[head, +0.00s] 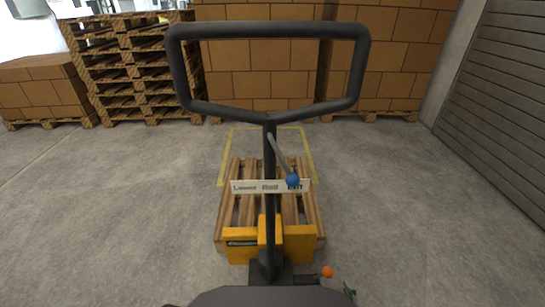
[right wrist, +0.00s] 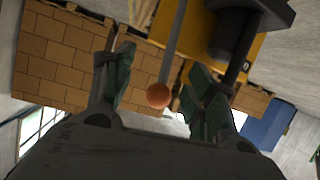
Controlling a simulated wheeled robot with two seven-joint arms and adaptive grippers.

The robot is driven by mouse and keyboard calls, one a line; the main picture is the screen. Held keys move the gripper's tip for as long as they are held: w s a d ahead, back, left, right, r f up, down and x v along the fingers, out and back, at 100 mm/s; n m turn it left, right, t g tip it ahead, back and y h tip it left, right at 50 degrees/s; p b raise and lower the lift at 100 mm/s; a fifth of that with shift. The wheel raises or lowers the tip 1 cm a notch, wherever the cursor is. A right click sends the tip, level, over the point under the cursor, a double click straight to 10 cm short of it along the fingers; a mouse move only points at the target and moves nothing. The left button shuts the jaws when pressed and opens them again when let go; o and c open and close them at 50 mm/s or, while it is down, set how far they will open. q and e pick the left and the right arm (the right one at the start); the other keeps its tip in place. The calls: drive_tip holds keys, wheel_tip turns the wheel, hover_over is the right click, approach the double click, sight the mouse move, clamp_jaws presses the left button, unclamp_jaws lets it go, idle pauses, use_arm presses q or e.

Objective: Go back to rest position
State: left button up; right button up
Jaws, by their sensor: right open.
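A pallet jack stands in front of me with its black loop handle (head: 268,112) upright. A lever with a blue knob (head: 292,180) leans right over a white label plate (head: 245,187) reading Lower, Rest and Lift; the knob is at the start of "Lift". A second, lower lever ends in an orange knob (head: 327,272). In the right wrist view, the orange knob (right wrist: 159,95) appears between the spread green-padded fingers of my open right gripper (right wrist: 161,70), with gaps at both sides.
A wooden pallet (head: 313,212) lies over the jack's forks behind its yellow body (head: 299,243), near a yellow floor outline (head: 312,158). Stacked cartons (head: 250,71) and empty pallets (head: 120,65) line the back. Grey floor (head: 420,200) is clear on both sides.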

drive_tip(key=shift+s+a+r+g+y, duration=0.8)
drive_tip(key=shift+s+a+r+g, duration=1.1)
drive_tip(key=shift+s+a+g, duration=1.9)
use_arm(q)
drive_tip(key=s+a+f+g+y+p, duration=0.2)
drive_tip(key=s+a+f+p, duration=0.45)
drive_tip(key=p, duration=1.65)
use_arm(e)
drive_tip(key=s+d+f+g+h, duration=0.2)
drive_tip(key=s+d+f+g, duration=0.1)
drive_tip(key=s+d+f, duration=0.4)
use_arm(q)
drive_tip(key=s+a+r+g+p, duration=0.1)
drive_tip(key=s+a+p, duration=0.1)
drive_tip(key=s+p, duration=0.7)
drive_tip(key=s+a+r+y+p, duration=0.1)
drive_tip(key=s+a+r+p, duration=0.1)
drive_tip(key=s+p, duration=0.7)
drive_tip(key=shift+s+a+g+p, duration=0.2)
drive_tip(key=shift+a+g+p, duration=0.2)
drive_tip(key=shift+a+p, duration=0.3)
use_arm(e)
drive_tip(key=s+d+r+g, duration=0.1)
drive_tip(key=s+d, duration=0.2)
drive_tip(key=s, duration=0.5)
drive_tip(key=s+d+r+g+h, duration=0.1)
drive_tip(key=s+d+r, duration=0.1)
drive_tip(key=s, duration=0.6)
drive_tip(key=shift+d+r, duration=0.25)
drive_tip(key=shift+d, duration=0.2)
